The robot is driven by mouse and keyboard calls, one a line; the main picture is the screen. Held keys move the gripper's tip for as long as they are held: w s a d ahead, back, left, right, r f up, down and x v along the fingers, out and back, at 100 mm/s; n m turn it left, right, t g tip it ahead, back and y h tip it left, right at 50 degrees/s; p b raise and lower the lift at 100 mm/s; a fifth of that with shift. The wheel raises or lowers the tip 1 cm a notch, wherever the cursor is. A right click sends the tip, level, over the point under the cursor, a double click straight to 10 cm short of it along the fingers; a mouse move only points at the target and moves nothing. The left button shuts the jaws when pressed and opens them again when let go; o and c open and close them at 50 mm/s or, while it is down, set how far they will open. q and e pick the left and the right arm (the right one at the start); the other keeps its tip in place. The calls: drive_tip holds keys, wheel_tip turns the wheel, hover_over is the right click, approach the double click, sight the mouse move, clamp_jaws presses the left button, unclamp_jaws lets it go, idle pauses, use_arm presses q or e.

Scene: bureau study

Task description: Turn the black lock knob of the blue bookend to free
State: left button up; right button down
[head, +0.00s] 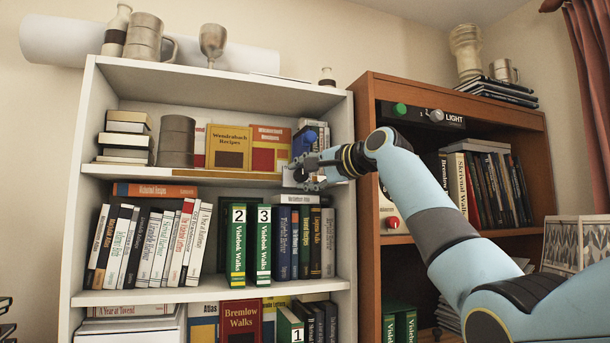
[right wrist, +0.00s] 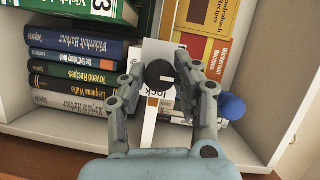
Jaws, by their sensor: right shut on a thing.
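The black lock knob (right wrist: 158,75) shows in the right wrist view, in front of a white plate (right wrist: 165,52) with partly hidden lettering. A pale mark shows on the knob's face. My right gripper (right wrist: 160,66) has one finger on each side of the knob and is shut on it. In the head view my right gripper (head: 305,172) is at the right end of the white bookcase's upper shelf and hides the knob. A blue rounded piece (head: 308,138), perhaps part of the blue bookend, shows just above it and in the wrist view (right wrist: 232,106). My left gripper is not in view.
The white bookcase (head: 88,160) holds books close around the gripper, with green volumes (head: 263,245) below. Its right side wall is near my wrist. A brown cabinet (head: 366,200) with a light switch panel (head: 425,115) stands right of it, behind my arm.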

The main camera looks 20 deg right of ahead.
drive_tip(key=shift+f, duration=0.1)
drive_tip(key=c, duration=1)
unclamp_jaws()
drive_tip(key=v, duration=1.2)
